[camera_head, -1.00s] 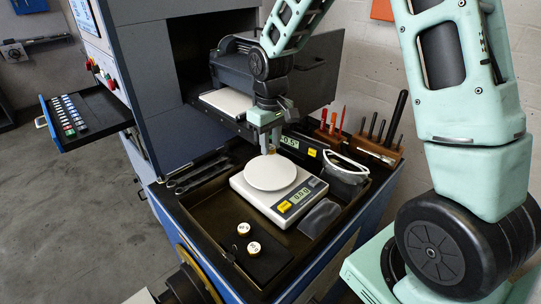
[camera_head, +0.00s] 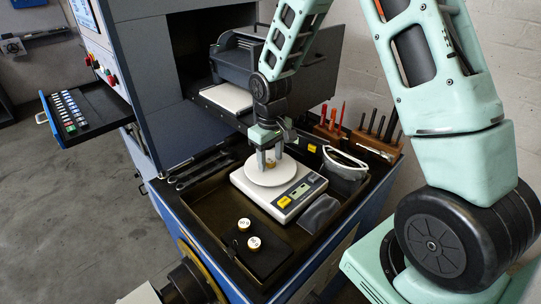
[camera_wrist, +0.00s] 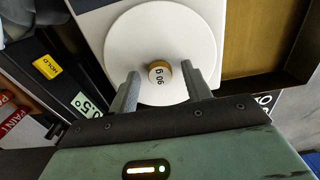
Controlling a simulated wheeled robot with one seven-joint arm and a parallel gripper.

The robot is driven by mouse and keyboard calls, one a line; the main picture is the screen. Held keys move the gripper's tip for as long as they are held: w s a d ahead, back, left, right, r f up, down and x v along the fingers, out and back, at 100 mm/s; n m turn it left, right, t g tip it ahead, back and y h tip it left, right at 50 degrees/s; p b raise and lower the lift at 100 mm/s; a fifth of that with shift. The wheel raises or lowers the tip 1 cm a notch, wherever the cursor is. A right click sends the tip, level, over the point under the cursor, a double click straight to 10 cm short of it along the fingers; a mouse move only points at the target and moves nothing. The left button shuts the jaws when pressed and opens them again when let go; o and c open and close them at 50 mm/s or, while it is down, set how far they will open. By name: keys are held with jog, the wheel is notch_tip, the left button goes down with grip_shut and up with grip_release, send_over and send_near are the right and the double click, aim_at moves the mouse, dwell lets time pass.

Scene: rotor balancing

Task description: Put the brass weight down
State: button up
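My gripper (camera_wrist: 160,72) is open, with one finger on each side of the weight and a visible gap on both sides. In the head view my gripper (camera_head: 270,160) reaches down over the far part of the pan (camera_head: 268,178), and the weight (camera_head: 271,165) shows small between the fingers. The scale's display (camera_head: 303,190) is too small to read surely.
Wrenches (camera_head: 200,170) lie at the left. The tray's rim surrounds the scale.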

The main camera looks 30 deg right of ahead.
aim_at(270, 161)
jog(key=shift+r, duration=0.1)
notch_tip(270, 161, up, 12)
jog(key=b, duration=0.2)
jog(key=s+a+n, duration=0.3)
jog(key=s+a, duration=0.6)
jog(key=a, duration=0.4)
jog(key=s+a+n, duration=0.1)
jog(key=s+a, duration=0.2)
jog(key=s, duration=0.5)
jog(key=s+a+n, duration=0.1)
jog(key=s+a, duration=0.2)
jog(key=s, duration=0.5)
jog(key=shift+s+a+f+n+y, duration=0.2)
jog(key=shift+s+f+n+y, duration=0.1)
jog(key=shift+s+f, duration=0.1)
notch_tip(270, 161, down, 3)
jog(key=b, duration=0.2)
jog(key=shift+r+b, duration=0.1)
jog(key=shift+b, duration=0.3)
